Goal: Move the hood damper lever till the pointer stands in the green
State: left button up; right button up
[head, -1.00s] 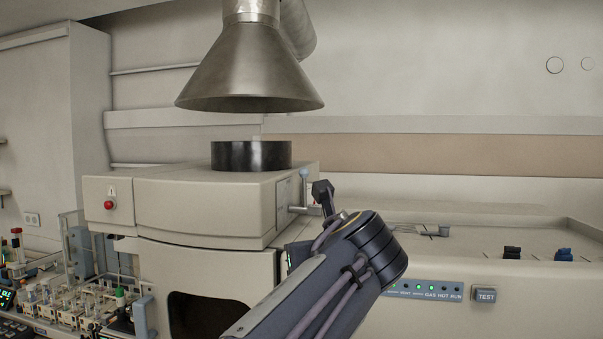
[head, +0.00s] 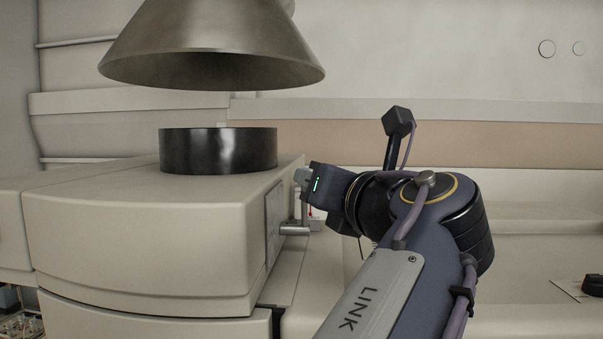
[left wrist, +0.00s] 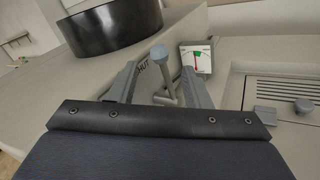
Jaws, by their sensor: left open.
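The damper lever, with a round grey-blue knob, stands on the side of the beige housing. In the left wrist view its knob and stem (left wrist: 160,53) stand between the two fingers of my left gripper (left wrist: 160,72), which is open. I cannot tell whether either finger touches it. In the head view my left gripper (head: 302,178) is at the lever, hiding the knob; the lower stem and pivot (head: 294,229) show below. The pointer dial (left wrist: 197,57) lies just right of the lever, with a green patch near its top; the pointer's exact place is too small to tell.
A black round collar (head: 218,150) sits on the housing (head: 150,230) under the metal hood cone (head: 210,45). A vent grille (left wrist: 285,90) and a grey knob (left wrist: 304,106) lie right of the dial. The bench at right is mostly clear.

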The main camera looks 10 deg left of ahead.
pick_arm(q)
jog(key=p+x, duration=0.1)
jog(key=x, duration=0.6)
jog(key=shift+p, duration=0.4)
jog(key=shift+c, duration=0.2)
grip_shut()
